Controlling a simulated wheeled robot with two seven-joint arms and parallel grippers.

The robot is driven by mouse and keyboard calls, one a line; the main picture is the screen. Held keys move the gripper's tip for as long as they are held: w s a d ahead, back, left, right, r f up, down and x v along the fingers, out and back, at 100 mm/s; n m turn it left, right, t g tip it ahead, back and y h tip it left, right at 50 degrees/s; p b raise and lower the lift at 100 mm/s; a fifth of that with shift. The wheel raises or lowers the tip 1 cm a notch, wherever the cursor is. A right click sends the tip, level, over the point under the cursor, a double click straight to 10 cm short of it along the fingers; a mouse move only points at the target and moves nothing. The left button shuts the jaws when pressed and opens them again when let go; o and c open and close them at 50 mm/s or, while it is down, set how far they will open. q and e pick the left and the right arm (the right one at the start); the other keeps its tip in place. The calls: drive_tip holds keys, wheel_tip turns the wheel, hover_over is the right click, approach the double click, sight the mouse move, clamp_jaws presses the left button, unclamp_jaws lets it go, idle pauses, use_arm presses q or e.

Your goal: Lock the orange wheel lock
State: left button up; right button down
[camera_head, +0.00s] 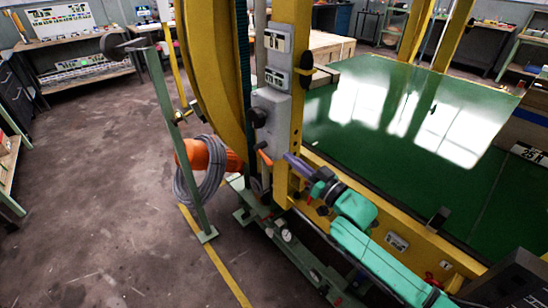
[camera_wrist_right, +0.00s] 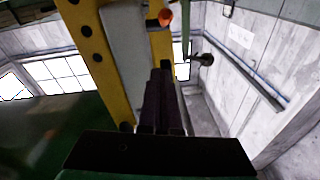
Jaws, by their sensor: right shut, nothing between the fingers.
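A small orange handle (camera_head: 264,153), which looks like the wheel lock, sits low on the yellow post beside the grey box. An orange tip, probably the same handle, shows at the top of the right wrist view (camera_wrist_right: 165,17). My right gripper (camera_head: 288,157) reaches in from the lower right, with its purple fingers pointing at the handle. The fingers are shut and empty, a little to the right of the handle and apparently apart from it. In the right wrist view the shut fingers (camera_wrist_right: 160,85) stand below the orange tip. My left gripper is out of view.
The yellow post (camera_head: 283,100) and grey box (camera_head: 272,118) stand close to my right gripper. A yellow rail and green platform (camera_head: 375,110) lie to the right. A cable coil (camera_head: 190,190) hangs on a green stand at left. The floor at left is open.

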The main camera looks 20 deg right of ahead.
drive_tip(key=x, duration=0.6)
drive_tip(key=shift+s+r, duration=0.1)
drive_tip(key=f, duration=0.3)
drive_tip(key=shift+w+a, duration=0.25)
drive_tip(key=shift+a, duration=0.15)
drive_tip(key=shift+w+a+f, duration=0.1)
drive_tip(key=shift+a+f, duration=0.1)
drive_tip(key=shift+f, duration=0.25)
